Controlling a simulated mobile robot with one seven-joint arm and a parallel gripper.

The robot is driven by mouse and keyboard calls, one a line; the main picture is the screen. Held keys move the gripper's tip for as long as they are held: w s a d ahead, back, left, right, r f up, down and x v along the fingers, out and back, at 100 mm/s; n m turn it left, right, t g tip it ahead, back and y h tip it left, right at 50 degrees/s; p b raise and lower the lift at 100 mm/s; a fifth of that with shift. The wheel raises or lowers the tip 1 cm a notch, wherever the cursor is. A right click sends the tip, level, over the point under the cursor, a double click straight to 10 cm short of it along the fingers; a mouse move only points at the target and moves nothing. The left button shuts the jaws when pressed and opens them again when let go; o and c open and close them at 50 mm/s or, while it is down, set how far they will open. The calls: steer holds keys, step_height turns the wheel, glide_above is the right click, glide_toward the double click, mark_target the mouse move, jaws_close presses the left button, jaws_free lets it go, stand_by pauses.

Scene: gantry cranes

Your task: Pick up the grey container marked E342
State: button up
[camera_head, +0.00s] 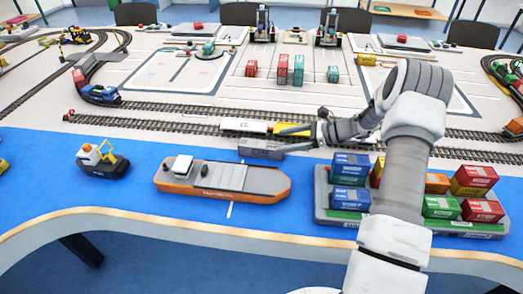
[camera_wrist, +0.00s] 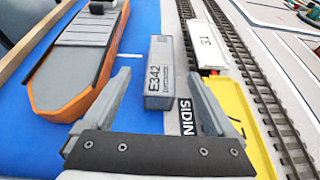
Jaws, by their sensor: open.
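My gripper (camera_wrist: 165,100) is open in the wrist view. Its two fingers are on either side of the near end of the container in the picture; I cannot tell how far above it they are. In the head view my gripper (camera_head: 299,140) is at the container's right end, and nothing is seen held in it.
The orange ship (camera_head: 222,180) lies close in front of the container. A yellow wagon (camera_wrist: 243,115) and a white wagon marked 31 (camera_wrist: 206,45) stand on the track beside it. A barge (camera_head: 345,219) with several coloured containers is at the right.

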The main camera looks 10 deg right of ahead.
mark_target(265, 144)
steer(key=x, duration=0.4)
steer(key=shift+d, duration=0.1)
steer(key=b+x, duration=0.1)
steer(key=x, duration=0.4)
steer(key=shift+f, duration=0.2)
steer(key=shift+c, duration=0.2)
jaws_close()
